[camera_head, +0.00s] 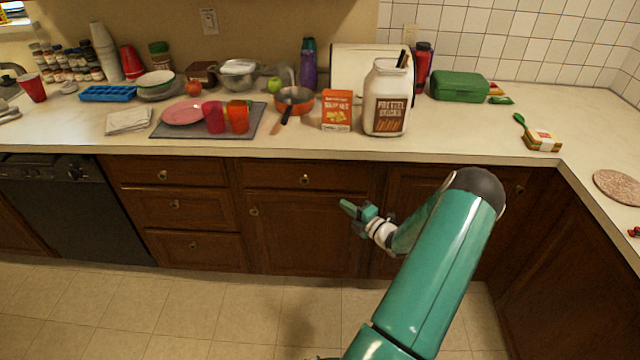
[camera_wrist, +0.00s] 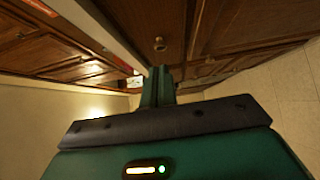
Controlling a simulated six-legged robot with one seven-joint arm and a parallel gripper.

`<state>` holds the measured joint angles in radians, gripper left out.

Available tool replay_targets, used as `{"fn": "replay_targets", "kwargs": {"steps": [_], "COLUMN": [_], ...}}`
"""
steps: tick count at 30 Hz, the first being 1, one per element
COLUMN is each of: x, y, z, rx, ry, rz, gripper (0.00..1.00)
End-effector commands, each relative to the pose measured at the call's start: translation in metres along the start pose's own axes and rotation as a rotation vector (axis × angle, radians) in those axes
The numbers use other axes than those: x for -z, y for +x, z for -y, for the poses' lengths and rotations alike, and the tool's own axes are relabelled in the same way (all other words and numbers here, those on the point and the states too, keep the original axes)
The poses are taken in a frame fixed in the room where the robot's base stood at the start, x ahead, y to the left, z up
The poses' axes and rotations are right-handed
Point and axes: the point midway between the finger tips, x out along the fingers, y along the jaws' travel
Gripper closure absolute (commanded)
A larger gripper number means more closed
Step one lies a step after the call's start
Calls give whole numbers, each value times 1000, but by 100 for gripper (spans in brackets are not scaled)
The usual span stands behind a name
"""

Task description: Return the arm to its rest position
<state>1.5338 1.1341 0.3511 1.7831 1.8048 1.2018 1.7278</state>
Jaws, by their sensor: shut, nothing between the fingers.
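My gripper (camera_head: 352,210) is in front of the brown lower cabinets, below the counter's front edge, in the head view. Its green fingers point left and are shut with nothing between them. The wrist view shows the shut fingers (camera_wrist: 158,88) ahead of the dark gripper body, with cabinet fronts and a round knob beyond. My green arm rises from the lower middle of the head view, bends at a dark elbow joint and comes down to the left to the gripper.
The counter (camera_head: 470,130) holds a white pretzel jar (camera_head: 388,115), an orange box (camera_head: 337,110), a green case (camera_head: 459,87), a pink plate (camera_head: 184,112) and cups. Cabinets (camera_head: 310,230) stand close behind my gripper. The tiled floor (camera_head: 250,310) in front is clear.

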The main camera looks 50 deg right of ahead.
Motion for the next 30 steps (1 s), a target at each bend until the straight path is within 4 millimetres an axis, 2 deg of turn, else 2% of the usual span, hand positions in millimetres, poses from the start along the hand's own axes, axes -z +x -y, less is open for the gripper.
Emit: {"fn": "replay_targets", "kwargs": {"steps": [9,11,13,17,21,25,30], "x": [3,10,27,80,150,214,289], "y": [0,5,15,42,61,66,56], "z": [-2,-8,-20,-55,-94,-124,-160], "rx": [2,7,19,44,42,1,-103], "ry": [-11,-41,-112,-341,-647,-931,-1299], "rz": [-9,-38,-101,-299,-555,-782,-1064], "gripper": [100,100,100,100,100,100,100]}}
